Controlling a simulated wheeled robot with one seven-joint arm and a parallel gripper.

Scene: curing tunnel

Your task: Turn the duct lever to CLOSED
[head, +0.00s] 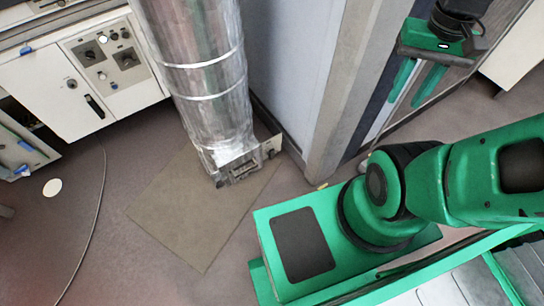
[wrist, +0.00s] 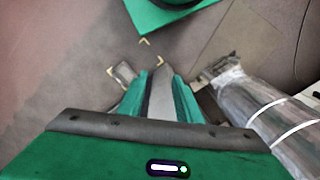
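The silver foil duct (head: 205,80) runs down from the top of the head view to a metal fitting (head: 240,168) at floor level. A small dark part sits at the fitting's right end, but I cannot make out the lever's handle, its position or any CLOSED mark. The duct also shows at the right of the wrist view (wrist: 262,112), with the fitting (wrist: 214,73) at its end. My gripper (head: 405,103) is at the upper right of the head view, well apart from the duct. Its two green fingers (wrist: 160,74) are spread with a gap between them, and nothing is held.
A grey post (head: 350,90) and pale wall panel (head: 285,60) stand between the duct and my gripper in the head view. A white control cabinet (head: 105,75) with knobs stands at the left. A brown mat (head: 190,225) lies on open floor before the duct.

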